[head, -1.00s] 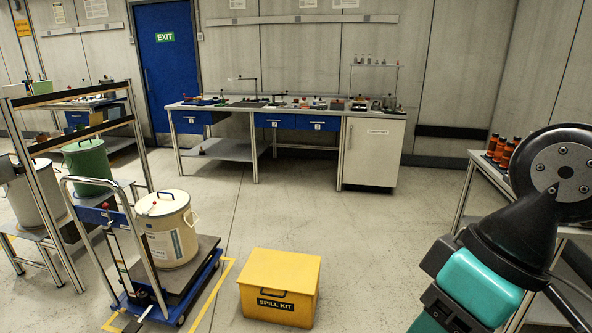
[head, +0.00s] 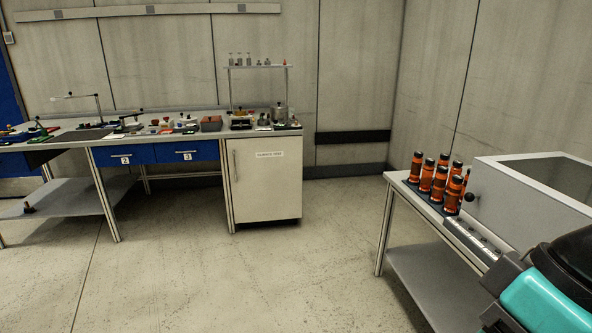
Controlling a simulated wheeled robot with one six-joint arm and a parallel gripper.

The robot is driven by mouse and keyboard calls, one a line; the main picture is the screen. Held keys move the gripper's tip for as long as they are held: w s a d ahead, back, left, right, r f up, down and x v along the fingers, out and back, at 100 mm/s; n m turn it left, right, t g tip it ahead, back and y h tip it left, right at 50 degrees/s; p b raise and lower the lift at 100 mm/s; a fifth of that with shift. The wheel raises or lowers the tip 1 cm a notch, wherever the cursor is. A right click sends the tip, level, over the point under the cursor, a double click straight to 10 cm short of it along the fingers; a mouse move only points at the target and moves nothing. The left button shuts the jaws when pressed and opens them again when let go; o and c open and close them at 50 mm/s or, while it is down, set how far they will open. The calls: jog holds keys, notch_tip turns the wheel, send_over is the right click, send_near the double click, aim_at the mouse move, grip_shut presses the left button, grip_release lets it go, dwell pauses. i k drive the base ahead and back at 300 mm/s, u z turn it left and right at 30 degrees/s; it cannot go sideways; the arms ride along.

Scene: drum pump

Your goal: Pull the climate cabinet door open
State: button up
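A white cabinet (head: 266,180) stands under the right end of the long workbench, across the floor from me. Its front door looks shut. A small label (head: 270,154) sits high on the door, too small to read with certainty. A slim upright handle (head: 236,164) shows near the door's left edge. This looks like the climate cabinet. My gripper is out of the picture; only a teal and black part of my arm shows at the lower right, well away from the cabinet.
The workbench (head: 122,139) carries tools and has blue drawers (head: 187,151). On the right, a side table (head: 408,189) holds several orange bottles (head: 440,181) and a grey box (head: 520,208) with a black knob. The floor (head: 270,275) before the cabinet is clear.

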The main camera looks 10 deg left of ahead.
aim_at(265, 173)
jog(key=z, duration=0.05)
jog(key=i, duration=2.15)
jog(key=u, duration=0.85)
jog(key=i, duration=2)
jog(key=u, duration=1.1)
jog(key=i, duration=0.5)
jog(key=u, duration=0.15)
